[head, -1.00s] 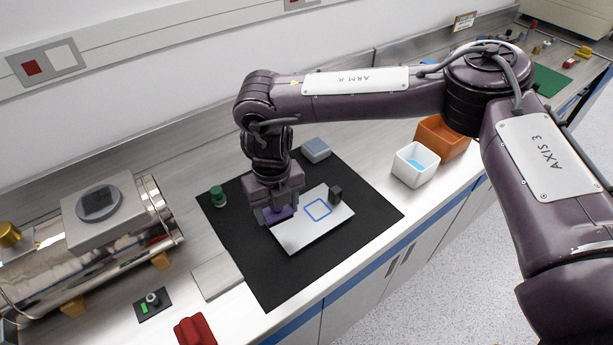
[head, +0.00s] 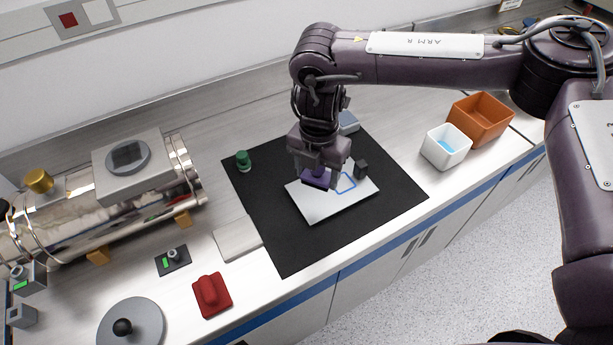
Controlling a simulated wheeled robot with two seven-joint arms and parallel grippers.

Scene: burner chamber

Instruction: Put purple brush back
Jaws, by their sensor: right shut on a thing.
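The purple brush (head: 314,180) is at the left back part of the white board (head: 325,210), which lies on the black mat (head: 272,236). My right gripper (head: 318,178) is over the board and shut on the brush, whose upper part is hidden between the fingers. I cannot tell whether the brush touches the board. A blue square outline (head: 347,184) is on the board, just right of the gripper. My left gripper is not in view.
On the mat are a green knob-like piece (head: 243,160), a small black block (head: 361,169) and a grey-blue box (head: 348,122). White (head: 446,148) and orange (head: 481,120) bins stand right. A metal cylinder (head: 100,205) lies left. A red piece (head: 211,296) is in front.

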